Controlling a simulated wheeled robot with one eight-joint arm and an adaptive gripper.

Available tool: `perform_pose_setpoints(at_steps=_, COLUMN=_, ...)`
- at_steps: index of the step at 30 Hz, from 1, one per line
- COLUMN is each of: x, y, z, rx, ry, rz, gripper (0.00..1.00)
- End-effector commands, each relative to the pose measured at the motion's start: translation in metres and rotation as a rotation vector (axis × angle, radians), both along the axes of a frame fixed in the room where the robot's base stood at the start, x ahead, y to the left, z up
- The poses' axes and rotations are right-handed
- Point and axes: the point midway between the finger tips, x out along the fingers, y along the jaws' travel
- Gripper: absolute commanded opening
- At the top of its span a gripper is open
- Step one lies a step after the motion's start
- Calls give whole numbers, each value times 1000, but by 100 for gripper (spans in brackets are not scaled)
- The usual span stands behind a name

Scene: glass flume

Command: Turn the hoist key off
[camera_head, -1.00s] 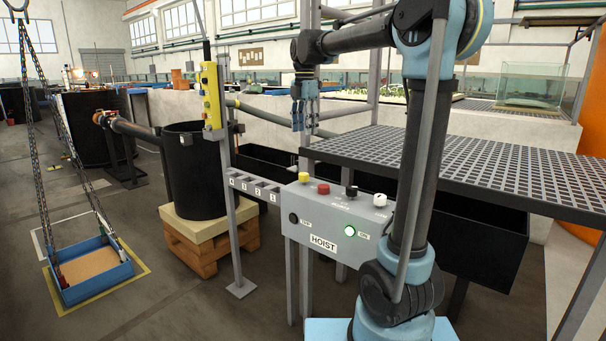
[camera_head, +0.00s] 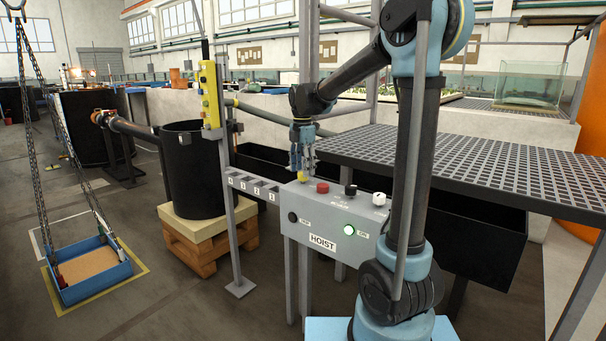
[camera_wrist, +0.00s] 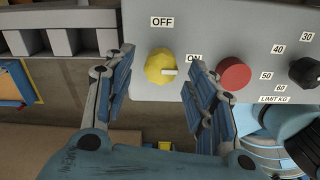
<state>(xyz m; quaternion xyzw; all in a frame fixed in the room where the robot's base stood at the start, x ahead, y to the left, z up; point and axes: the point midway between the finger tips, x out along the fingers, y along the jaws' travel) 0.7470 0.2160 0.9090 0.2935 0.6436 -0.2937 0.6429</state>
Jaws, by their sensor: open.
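The hoist key is a yellow round knob (camera_wrist: 159,66) on the top of the grey hoist box (camera_head: 338,219). In the wrist view its white mark points right, toward the ON label (camera_wrist: 193,58); the OFF label (camera_wrist: 162,22) is above it.
A red button (camera_wrist: 233,74) sits close to the right finger, with a black dial (camera_wrist: 306,72) beyond it. A white knob (camera_head: 379,199) and a lit green lamp (camera_head: 349,230) are on the box. A dark grating (camera_head: 470,170) lies to the right.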

Motion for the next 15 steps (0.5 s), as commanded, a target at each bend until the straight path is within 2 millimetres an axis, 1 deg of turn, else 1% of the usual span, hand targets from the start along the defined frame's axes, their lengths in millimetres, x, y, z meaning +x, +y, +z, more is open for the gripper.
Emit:
perform_pose_setpoints(at_steps=1, x=0, y=0, z=-6, rx=0, ry=0, rz=0, gripper=51)
perform_pose_setpoints(at_steps=6, x=0, y=0, z=-18, rx=0, ry=0, rz=0, gripper=51)
perform_pose_setpoints(at_steps=15, x=0, y=0, z=-21, rx=0, ry=0, rz=-1, gripper=51)
